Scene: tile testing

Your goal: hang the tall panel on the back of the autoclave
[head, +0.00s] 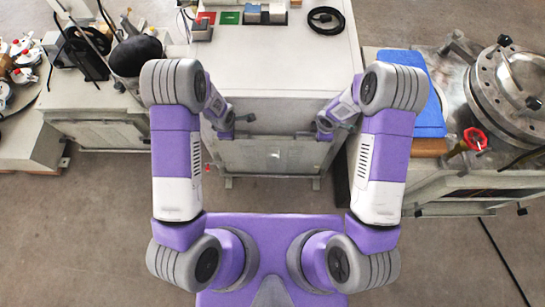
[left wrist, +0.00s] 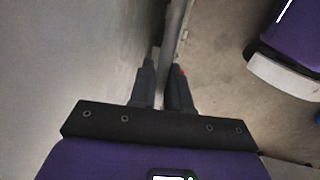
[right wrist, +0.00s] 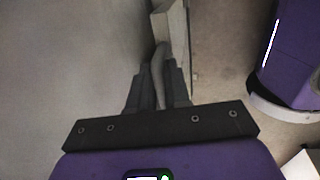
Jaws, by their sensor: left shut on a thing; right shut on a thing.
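The tall panel (head: 270,156) is grey and stands upright at the near face of the large pale cabinet (head: 280,65), which appears to be the autoclave. My left gripper (head: 238,118) is shut on the panel near its upper left, and my right gripper (head: 328,124) near its upper right. The left wrist view shows the panel's edge (left wrist: 177,25) between the fingers (left wrist: 163,75). The right wrist view shows a grey part of it (right wrist: 158,75) between the fingers (right wrist: 157,66). Whether the panel touches the cabinet cannot be told.
A round-lidded metal vessel (head: 512,85) with a red handwheel (head: 475,139) and a blue board (head: 418,92) stand on the right bench. The left bench holds a black rounded object (head: 135,55). Small boxes and a black cable (head: 326,20) lie on the cabinet top. Floor shows on both sides.

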